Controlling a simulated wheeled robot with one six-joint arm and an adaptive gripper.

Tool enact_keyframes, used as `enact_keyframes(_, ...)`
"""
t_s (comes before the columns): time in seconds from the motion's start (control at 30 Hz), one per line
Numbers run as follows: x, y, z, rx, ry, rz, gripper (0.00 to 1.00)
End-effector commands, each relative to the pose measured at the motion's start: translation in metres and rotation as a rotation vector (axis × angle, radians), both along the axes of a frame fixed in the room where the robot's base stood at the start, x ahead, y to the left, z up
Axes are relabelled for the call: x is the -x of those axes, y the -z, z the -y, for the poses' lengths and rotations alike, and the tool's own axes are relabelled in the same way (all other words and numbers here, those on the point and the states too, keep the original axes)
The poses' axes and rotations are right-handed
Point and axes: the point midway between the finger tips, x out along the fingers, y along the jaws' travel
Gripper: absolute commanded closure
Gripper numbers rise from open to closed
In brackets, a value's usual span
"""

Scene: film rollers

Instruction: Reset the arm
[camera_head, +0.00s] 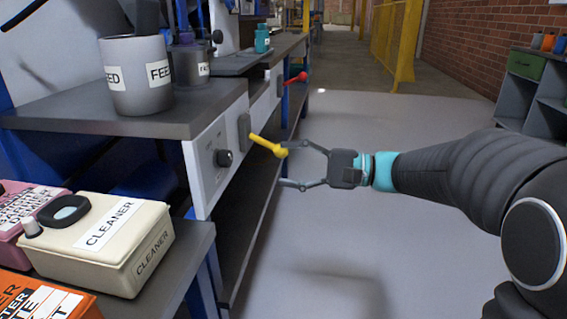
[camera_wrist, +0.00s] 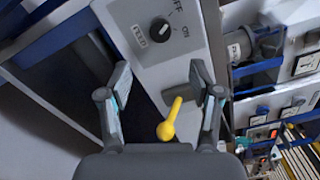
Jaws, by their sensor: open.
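My arm reaches in from the right in the head view, and my gripper (camera_head: 284,168) is open beside the front panel of the workbench. A yellow lever (camera_head: 266,144) sticks out from a dark mount on that panel, and its knob end overlaps the upper finger in this view. In the wrist view my gripper (camera_wrist: 163,85) has its fingers spread wide. The yellow lever (camera_wrist: 170,120) stands between them, nearer the right finger. Whether a finger touches the lever is unclear. Nothing is held.
A rotary knob (camera_head: 225,158) with ON and OFF marks sits on the panel. A FEED pot (camera_head: 137,75) stands on the bench. A red lever (camera_head: 295,78) is farther along. A CLEANER can (camera_head: 100,240) stands front left. The floor (camera_head: 350,230) beside the bench is clear.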

Motion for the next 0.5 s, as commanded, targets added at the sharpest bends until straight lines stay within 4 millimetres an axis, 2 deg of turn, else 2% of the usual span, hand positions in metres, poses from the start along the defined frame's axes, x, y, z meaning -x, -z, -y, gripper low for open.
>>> enact_keyframes(0.27,-0.004,0.006,0.0,0.025,0.017,-0.018,0.36)
enact_keyframes(0.37,-0.002,0.035,0.002,0.133,0.02,-0.055,0.36)
enact_keyframes(0.5,0.021,0.096,0.015,0.381,0.005,-0.104,0.36)
